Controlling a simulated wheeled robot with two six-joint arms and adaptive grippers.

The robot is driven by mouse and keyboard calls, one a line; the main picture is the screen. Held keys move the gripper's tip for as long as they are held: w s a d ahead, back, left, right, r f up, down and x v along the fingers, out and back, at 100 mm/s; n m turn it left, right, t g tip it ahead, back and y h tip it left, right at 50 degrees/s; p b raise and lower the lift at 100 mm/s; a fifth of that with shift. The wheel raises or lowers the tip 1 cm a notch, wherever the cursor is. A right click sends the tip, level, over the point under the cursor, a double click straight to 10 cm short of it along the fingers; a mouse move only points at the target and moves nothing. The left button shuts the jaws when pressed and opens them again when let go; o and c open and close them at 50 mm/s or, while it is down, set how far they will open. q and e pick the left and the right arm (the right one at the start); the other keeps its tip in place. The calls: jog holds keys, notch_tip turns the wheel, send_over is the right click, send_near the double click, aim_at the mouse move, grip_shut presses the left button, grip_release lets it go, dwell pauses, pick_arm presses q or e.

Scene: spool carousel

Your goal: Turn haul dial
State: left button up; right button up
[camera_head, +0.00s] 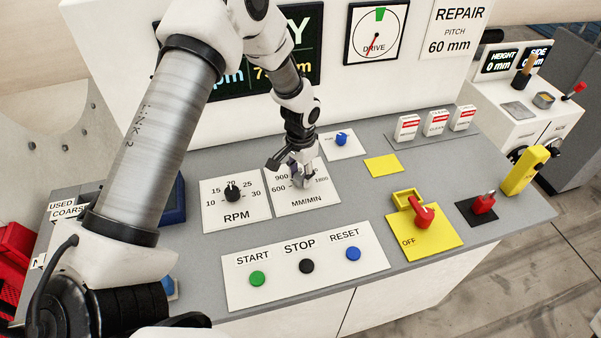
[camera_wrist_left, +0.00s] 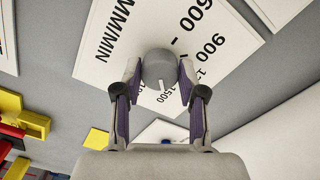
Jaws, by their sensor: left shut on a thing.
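The haul dial is the grey round knob (camera_wrist_left: 159,66) on the white MM/MIN plate (camera_head: 283,205). In the left wrist view its white pointer line faces down the picture, toward the side with the 1500 mark. My left gripper (camera_head: 301,181) comes down over the MM/MIN plate. Its two fingers are closed on opposite sides of the knob, and the fingertips also show in the left wrist view (camera_wrist_left: 160,74). In the head view the gripper hides most of the knob and part of the scale. My right gripper is not in view.
The black RPM dial (camera_head: 232,192) sits just left. In front is a plate with START (camera_head: 258,278), STOP and RESET buttons. A blue knob (camera_head: 342,139) stands behind right. A red switch (camera_head: 423,215) on a yellow plate is at the right, with a yellow post (camera_head: 524,172) beyond.

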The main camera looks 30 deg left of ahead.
aim_at(301, 176)
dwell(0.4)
pick_arm(q)
jog(key=o, duration=1.1)
jog(key=shift+o, duration=0.2)
notch_tip(301, 176, up, 12)
